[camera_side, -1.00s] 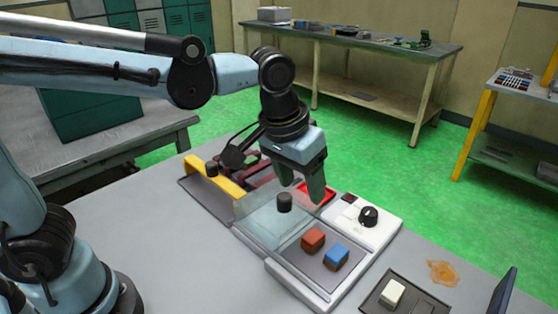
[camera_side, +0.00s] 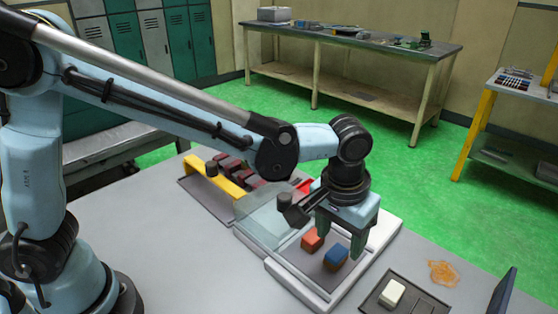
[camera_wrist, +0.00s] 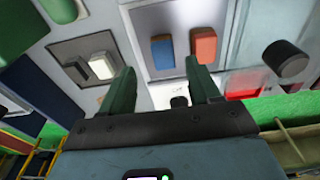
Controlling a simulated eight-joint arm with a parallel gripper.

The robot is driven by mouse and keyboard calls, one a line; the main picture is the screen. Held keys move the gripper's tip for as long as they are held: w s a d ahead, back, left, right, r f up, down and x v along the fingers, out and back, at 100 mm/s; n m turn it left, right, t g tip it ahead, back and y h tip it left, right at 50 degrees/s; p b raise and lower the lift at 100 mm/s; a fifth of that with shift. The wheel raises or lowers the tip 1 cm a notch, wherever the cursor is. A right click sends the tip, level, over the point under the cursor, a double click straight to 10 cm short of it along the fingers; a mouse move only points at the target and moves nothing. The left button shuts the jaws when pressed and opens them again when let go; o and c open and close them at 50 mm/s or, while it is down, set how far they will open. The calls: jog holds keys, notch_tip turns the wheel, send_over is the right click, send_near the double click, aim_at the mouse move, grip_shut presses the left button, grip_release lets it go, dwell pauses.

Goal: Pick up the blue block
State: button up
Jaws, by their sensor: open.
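The blue block (camera_side: 335,257) sits in the grey tray (camera_side: 318,285), close to the right of the orange-red block (camera_side: 311,240). My gripper (camera_side: 340,248) is open and empty, its green fingers pointing down above and behind the blocks. In the wrist view the blue block (camera_wrist: 162,51) lies beyond the gap between my open fingertips (camera_wrist: 160,78), and the red block (camera_wrist: 203,46) lies beyond the right finger. In the side view I cannot tell the exact height of the fingertips above the blue block.
A clear panel with a dark knob (camera_side: 284,200) stands left of the tray. A yellow guard (camera_side: 222,182) is farther left. A pad with a white block (camera_side: 392,293) lies to the right, near an orange spill (camera_side: 443,272). The front of the table is clear.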

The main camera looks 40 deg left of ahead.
aim_at(337, 252)
jog(key=shift+w+a+f, duration=0.15)
jog(key=shift+w+f, duration=0.05)
jog(key=shift+f, duration=1.1)
jog(key=shift+w+a+f, duration=0.1)
jog(key=shift+w+f, duration=0.05)
jog(key=shift+f, duration=1.15)
jog(key=c, duration=1.1)
jog(key=shift+o, duration=0.2)
